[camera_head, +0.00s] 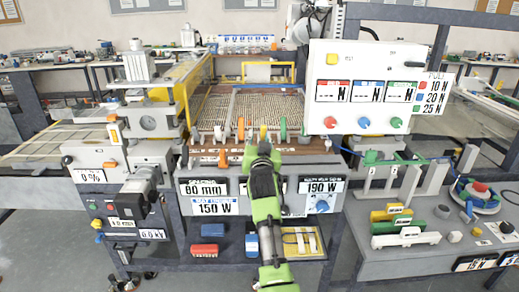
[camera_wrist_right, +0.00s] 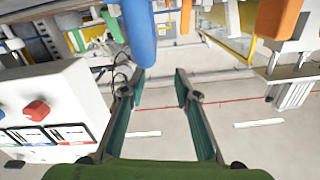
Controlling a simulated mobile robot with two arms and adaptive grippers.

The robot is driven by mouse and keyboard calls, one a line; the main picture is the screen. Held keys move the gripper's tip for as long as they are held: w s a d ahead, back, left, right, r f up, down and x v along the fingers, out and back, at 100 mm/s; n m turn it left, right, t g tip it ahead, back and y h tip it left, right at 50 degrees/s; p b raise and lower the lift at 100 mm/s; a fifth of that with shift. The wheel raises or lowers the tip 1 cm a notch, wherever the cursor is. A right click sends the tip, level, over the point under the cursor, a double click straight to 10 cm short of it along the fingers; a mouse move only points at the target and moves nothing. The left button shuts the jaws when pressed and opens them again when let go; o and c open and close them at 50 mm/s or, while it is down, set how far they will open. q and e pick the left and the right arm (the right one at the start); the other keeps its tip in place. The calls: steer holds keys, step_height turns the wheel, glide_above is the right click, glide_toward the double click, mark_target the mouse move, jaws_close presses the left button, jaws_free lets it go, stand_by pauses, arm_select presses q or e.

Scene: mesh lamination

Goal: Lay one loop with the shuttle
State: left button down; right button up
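My right gripper (camera_head: 264,148) is in front of the mesh frame (camera_head: 268,88) of the machine, at the row of small coloured parts along its front edge. In the right wrist view its two fingers (camera_wrist_right: 160,85) stand apart with nothing seen between their pads. A blue rounded part (camera_wrist_right: 138,32) hangs just beyond the left-hand fingertip; I cannot tell if they touch. An orange part (camera_wrist_right: 280,18) is further right. I cannot tell which part is the shuttle. My left gripper does not show.
A white control box (camera_head: 364,88) with coloured knobs stands close to the right of my right arm; it also shows in the wrist view (camera_wrist_right: 50,115). A lower panel with labels (camera_head: 215,190) is under the gripper. A grey side table (camera_head: 400,262) holds coloured blocks.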

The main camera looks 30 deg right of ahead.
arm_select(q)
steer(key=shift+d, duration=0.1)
arm_select(e)
step_height(320, 180, up, 6)
steer(key=shift+a+f, duration=0.1)
steer(key=shift+f, duration=0.15)
